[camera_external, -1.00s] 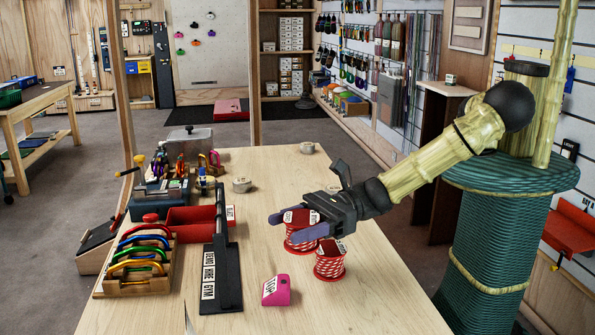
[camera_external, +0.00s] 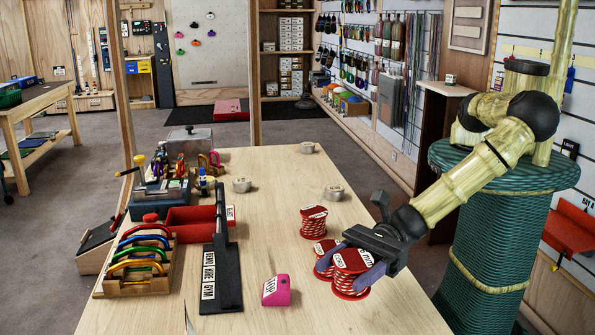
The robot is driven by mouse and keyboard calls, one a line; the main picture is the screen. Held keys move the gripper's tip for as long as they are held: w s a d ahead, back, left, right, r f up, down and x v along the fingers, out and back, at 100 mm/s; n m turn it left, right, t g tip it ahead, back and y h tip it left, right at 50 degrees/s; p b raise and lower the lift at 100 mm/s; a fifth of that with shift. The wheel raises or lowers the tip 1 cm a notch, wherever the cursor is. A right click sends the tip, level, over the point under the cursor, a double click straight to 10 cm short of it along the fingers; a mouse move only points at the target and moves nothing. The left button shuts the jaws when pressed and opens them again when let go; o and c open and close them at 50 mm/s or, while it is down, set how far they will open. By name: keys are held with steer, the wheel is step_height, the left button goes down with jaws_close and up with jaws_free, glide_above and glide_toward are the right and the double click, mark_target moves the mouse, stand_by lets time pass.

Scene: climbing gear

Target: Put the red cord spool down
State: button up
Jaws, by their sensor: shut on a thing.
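My gripper (camera_external: 348,268) reaches in from the right over the near right part of the table. It is shut on a red cord spool (camera_external: 351,285), one blue-grey finger on each side. The held spool is red and white with a white label on top. It looks upright; I cannot tell whether its base touches the table. A second red spool (camera_external: 322,247) stands just behind and left of it, partly hidden by the gripper. A third spool (camera_external: 313,225) stands farther back on the wooden table (camera_external: 290,180).
A pink block (camera_external: 276,290) stands left of the spools. A black sign stand (camera_external: 221,272), a rack of coloured carabiners (camera_external: 142,262) and a red tray (camera_external: 190,218) fill the left side. Tape rolls (camera_external: 334,192) lie toward the back. The near right table is bare.

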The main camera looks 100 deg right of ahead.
mark_target(346, 284)
steer(key=shift+f, duration=1.45)
steer(key=shift+f+p, duration=0.75)
steer(key=shift+f, duration=1.15)
steer(key=shift+f, duration=0.15)
steer(key=o, duration=1)
